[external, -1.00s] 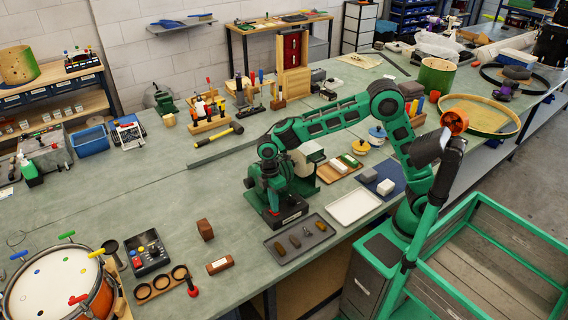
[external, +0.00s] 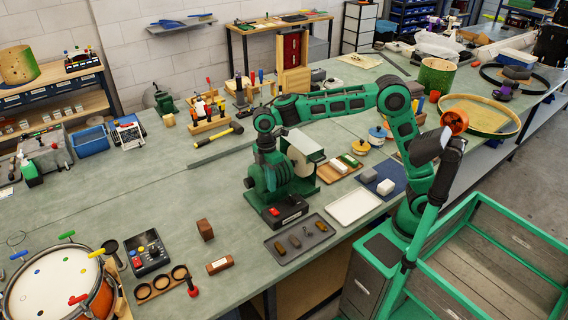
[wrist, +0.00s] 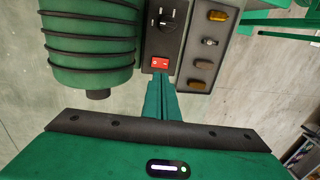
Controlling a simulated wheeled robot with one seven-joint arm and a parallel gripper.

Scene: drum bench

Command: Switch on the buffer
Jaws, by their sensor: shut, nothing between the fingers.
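The buffer is a green machine (external: 283,178) on the bench with a ribbed motor body and a pale wheel at its right. The ribbed body (wrist: 92,50) fills the upper left of the wrist view. Its black control box (external: 288,211) carries a red rocker switch (external: 275,211). In the wrist view the red switch (wrist: 160,63) sits below a black dial (wrist: 165,20); which way it is pressed I cannot tell. My gripper (wrist: 161,84) is shut and empty, its tips lined up just below the switch in that picture. In the external view the gripper blends with the green machine.
A dark tray (external: 300,241) with several small blocks lies in front of the control box. A white tray (external: 354,207) is to its right. Bench surface left of the buffer is largely clear.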

